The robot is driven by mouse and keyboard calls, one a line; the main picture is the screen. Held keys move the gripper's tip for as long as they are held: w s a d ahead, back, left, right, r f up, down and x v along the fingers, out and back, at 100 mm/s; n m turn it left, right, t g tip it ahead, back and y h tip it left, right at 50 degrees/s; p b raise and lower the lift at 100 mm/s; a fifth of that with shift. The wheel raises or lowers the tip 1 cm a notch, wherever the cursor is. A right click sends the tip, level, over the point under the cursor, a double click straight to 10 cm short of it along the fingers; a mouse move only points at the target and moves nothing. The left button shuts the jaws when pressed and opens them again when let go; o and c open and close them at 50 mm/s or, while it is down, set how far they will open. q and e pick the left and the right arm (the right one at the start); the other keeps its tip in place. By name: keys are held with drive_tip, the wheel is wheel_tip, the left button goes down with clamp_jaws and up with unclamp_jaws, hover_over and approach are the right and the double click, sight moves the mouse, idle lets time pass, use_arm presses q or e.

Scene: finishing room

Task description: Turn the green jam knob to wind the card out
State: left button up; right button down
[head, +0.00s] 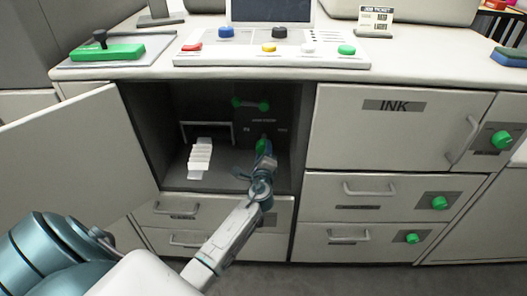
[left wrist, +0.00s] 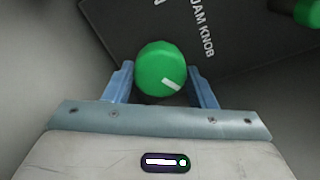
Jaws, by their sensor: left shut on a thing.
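The green jam knob (head: 262,143) is on the dark panel inside the open cabinet bay. In the left wrist view the round knob (left wrist: 160,66) has a white mark pointing to the lower right, and the lettering "JAM KNOB" is beside it. My left gripper (head: 263,152) reaches into the bay and is shut on the knob, with one blue finger on each side of it. A white, folded-looking card (head: 200,158) sticks out from a dark slot at the left of the bay. My right gripper is not in view.
The open door (head: 80,150) stands at the left of the bay. A green lever (head: 250,104) is above the knob. Drawers with green knobs (head: 439,203) are at the right. The countertop (head: 430,66) above carries a button console (head: 270,60) and a green stapler-like tool (head: 108,52).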

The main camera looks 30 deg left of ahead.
use_arm(q)
drive_tip(key=shift+f, duration=0.1)
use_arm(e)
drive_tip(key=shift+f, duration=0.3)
use_arm(q)
drive_tip(key=shift+m, duration=0.3)
drive_tip(key=o, duration=1)
drive_tip(key=shift+c, duration=0.2)
drive_tip(key=shift+s, duration=0.1)
drive_tip(key=v, duration=0.9)
drive_tip(key=shift+s+d, duration=0.1)
drive_tip(key=shift+s, duration=0.1)
drive_tip(key=shift+s+d, duration=0.35)
drive_tip(key=shift+s, duration=0.2)
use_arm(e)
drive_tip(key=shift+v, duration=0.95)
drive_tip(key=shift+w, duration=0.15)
